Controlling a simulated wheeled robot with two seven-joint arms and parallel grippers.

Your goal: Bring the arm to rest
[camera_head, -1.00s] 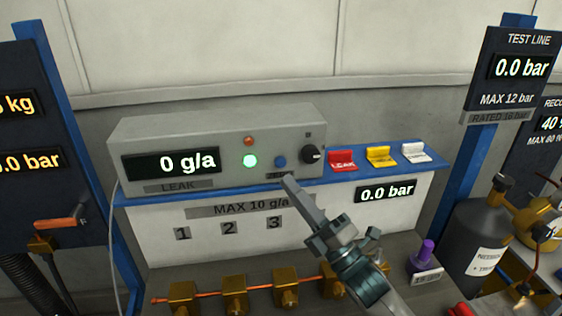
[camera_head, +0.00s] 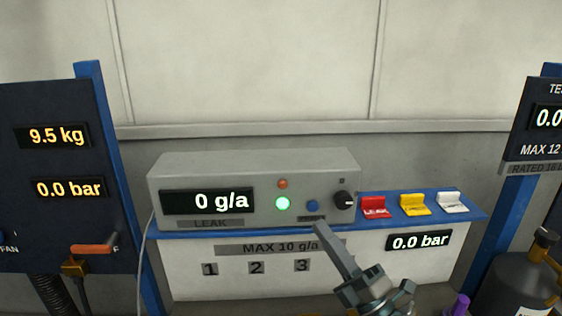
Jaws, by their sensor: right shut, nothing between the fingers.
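My right gripper (camera_head: 318,230) reaches up from the bottom, right of the middle, with its fingers shut and nothing between them. Its tips show just below the blue button (camera_head: 312,206) of the grey leak meter (camera_head: 250,170) and overlap the small label under it. I cannot tell whether the tips touch the meter or its shelf. My left gripper is not in view.
Red (camera_head: 374,207), yellow (camera_head: 413,205) and white (camera_head: 452,202) tags stand on the blue shelf (camera_head: 472,213) right of the meter. A dark panel (camera_head: 60,210) with an orange-handled valve (camera_head: 95,249) is at left. A dark cylinder (camera_head: 515,285) stands at lower right.

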